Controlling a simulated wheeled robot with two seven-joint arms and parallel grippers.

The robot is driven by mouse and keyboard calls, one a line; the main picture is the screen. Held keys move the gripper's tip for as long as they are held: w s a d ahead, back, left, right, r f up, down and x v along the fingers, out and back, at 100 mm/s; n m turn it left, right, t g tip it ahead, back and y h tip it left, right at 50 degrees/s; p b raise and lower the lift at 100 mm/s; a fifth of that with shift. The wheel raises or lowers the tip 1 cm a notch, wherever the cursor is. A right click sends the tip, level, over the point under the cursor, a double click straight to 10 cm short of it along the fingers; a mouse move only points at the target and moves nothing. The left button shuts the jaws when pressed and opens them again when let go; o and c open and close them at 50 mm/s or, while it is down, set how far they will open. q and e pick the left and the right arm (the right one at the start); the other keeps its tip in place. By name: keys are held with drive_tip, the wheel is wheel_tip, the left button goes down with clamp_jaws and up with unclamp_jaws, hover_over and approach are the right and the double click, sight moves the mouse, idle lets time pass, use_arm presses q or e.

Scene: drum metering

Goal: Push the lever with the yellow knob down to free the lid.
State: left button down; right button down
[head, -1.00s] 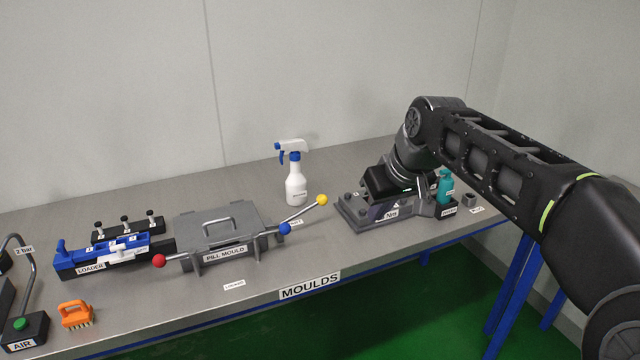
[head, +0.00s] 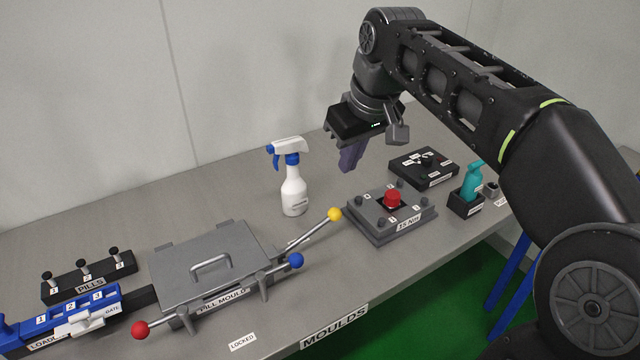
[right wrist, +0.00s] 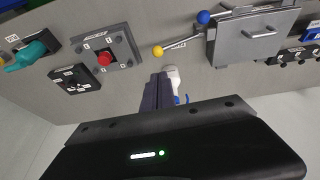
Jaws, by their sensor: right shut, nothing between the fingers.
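The grey pill mould (head: 215,265) stands on the bench with its lid (head: 178,262) down. A lever with a yellow knob (head: 334,214) slants up and to the right from its right side. A blue knob (head: 296,261) and a red knob (head: 140,330) sit on rods at its front. In the right wrist view the yellow knob (right wrist: 158,51) is just beyond the fingers. My right gripper (head: 350,160) is shut and empty, held above the bench behind the yellow knob and apart from it; it also shows in the right wrist view (right wrist: 157,82). My left gripper is not in view.
A white spray bottle (head: 293,190) stands behind the lever. The loader (head: 72,310) is at the left. Bare bench lies in front of the lever.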

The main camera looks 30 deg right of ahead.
sight(334, 209)
idle(0.3)
drive_tip(key=x, duration=1.4)
drive_tip(key=shift+s+d+f+p, duration=0.15)
drive_tip(key=shift+s+d+p, duration=0.05)
drive_tip(key=shift+s+p, duration=0.1)
